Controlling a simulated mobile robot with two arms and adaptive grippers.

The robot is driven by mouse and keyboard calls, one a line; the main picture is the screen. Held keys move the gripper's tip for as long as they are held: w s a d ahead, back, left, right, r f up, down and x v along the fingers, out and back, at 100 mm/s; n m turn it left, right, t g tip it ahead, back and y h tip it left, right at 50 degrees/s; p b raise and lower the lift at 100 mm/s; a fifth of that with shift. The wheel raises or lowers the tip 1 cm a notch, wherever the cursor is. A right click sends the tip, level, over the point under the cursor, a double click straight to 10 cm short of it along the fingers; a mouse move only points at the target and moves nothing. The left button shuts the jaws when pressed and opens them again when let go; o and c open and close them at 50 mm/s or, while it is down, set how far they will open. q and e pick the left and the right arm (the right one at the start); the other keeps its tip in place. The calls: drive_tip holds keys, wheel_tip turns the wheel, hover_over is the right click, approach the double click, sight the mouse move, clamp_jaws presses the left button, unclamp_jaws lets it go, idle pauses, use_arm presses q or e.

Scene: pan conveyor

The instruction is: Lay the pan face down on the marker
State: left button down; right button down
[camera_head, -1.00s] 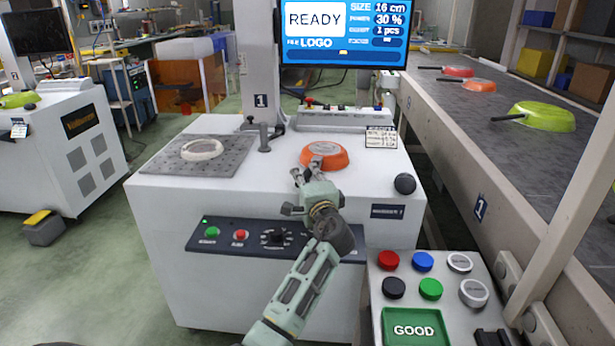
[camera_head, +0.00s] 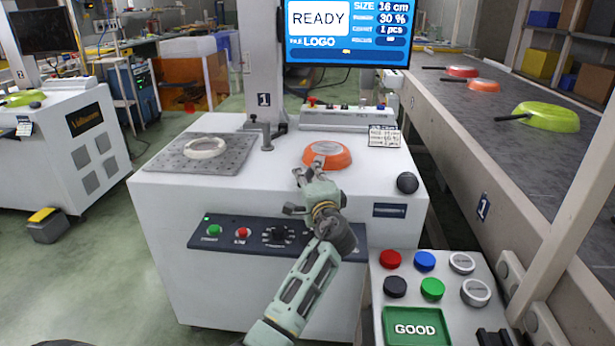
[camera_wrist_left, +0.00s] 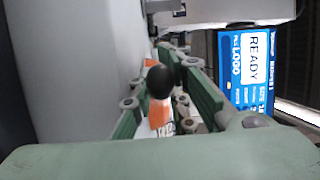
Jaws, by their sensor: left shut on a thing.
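The orange pan (camera_head: 340,158) is over the right part of the white marker's top (camera_head: 270,182), with its grey round base showing. I cannot tell whether it touches the top. My left gripper (camera_head: 312,176) is at the pan's near side, shut on the pan. In the left wrist view, a black rounded handle end (camera_wrist_left: 160,82) and some orange show between the green fingers. The marker's perforated grey plate (camera_head: 170,160) with a white ring (camera_head: 204,147) lies to the left of the pan. My right gripper is not in view.
A black knob (camera_head: 407,182) is at the right edge of the top. A conveyor (camera_head: 480,125) with several pans runs at the right. A button panel (camera_head: 450,262) stands in front.

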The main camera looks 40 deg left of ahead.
use_arm(q)
drive_tip(key=shift+f, duration=0.15)
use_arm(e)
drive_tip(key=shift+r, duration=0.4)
use_arm(q)
drive_tip(key=c, duration=1.6)
unclamp_jaws()
drive_tip(key=shift+s, duration=0.1)
drive_tip(key=shift+f, duration=0.1)
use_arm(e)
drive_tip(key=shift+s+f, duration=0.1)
use_arm(q)
drive_tip(key=shift+f, duration=0.25)
drive_tip(key=shift+s+d, duration=0.2)
drive_tip(key=shift+d, duration=0.15)
drive_tip(key=v, duration=0.7)
drive_tip(key=r+v, duration=0.1)
drive_tip(key=v, duration=0.3)
drive_tip(key=shift+s+d, duration=0.1)
drive_tip(key=shift+s, duration=0.05)
